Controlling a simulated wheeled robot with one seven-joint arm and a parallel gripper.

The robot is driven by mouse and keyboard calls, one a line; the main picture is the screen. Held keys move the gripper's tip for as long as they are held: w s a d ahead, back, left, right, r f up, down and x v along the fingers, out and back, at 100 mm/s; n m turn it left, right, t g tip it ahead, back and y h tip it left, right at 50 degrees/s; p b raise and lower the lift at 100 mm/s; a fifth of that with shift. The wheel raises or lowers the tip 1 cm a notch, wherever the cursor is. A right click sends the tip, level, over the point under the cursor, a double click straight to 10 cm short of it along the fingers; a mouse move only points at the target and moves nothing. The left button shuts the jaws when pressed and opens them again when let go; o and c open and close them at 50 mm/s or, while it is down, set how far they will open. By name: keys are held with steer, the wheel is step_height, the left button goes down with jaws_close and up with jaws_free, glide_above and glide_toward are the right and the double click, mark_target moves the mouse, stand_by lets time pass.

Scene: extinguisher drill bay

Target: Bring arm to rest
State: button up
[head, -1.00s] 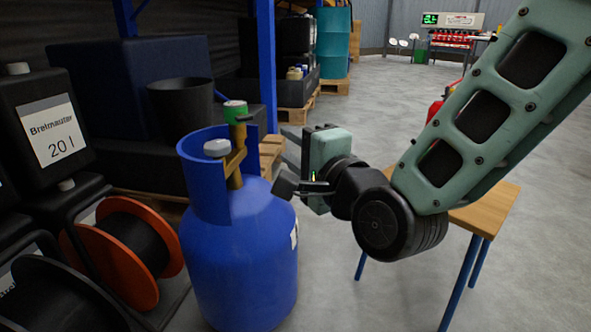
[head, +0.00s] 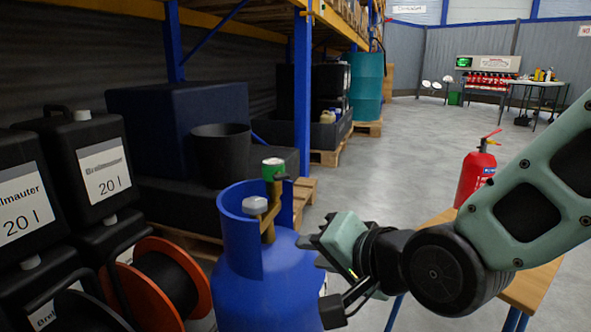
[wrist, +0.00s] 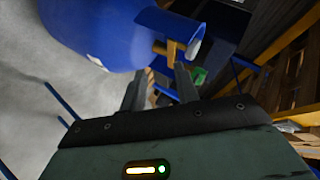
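My gripper (head: 318,274) is in the lower middle of the head view, just right of the blue gas cylinder (head: 258,275). Its two fingers stand apart with nothing held between them. In the wrist view the fingers (wrist: 162,72) point toward the cylinder (wrist: 95,30), with the brass valve (wrist: 172,48) and green cap (wrist: 199,76) beyond the tips. Whether a finger touches the cylinder cannot be told. My arm comes in from the right edge, bent at the wrist.
A wooden-topped table (head: 528,286) with blue legs stands beneath my arm, a red fire extinguisher (head: 475,174) behind its upper part. Black canisters (head: 96,170) and an orange cable reel (head: 150,290) are at left. A blue rack post (head: 302,90) rises behind. Grey floor is open beyond.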

steer(key=s+d+r+n+g+h+p, duration=0.3)
steer(key=s+d+n+g+p, duration=0.3)
steer(key=s, duration=0.3)
steer(key=s+d+r+n+g+h+p, duration=0.4)
steer(key=s+n+p, duration=0.1)
steer(key=s+n, duration=0.25)
step_height(320, 180, up, 36)
steer(key=p, duration=3.6)
steer(key=shift+s+m+y+p, duration=0.15)
steer(key=shift+m+y+p, duration=0.15)
steer(key=shift+m+p, duration=0.05)
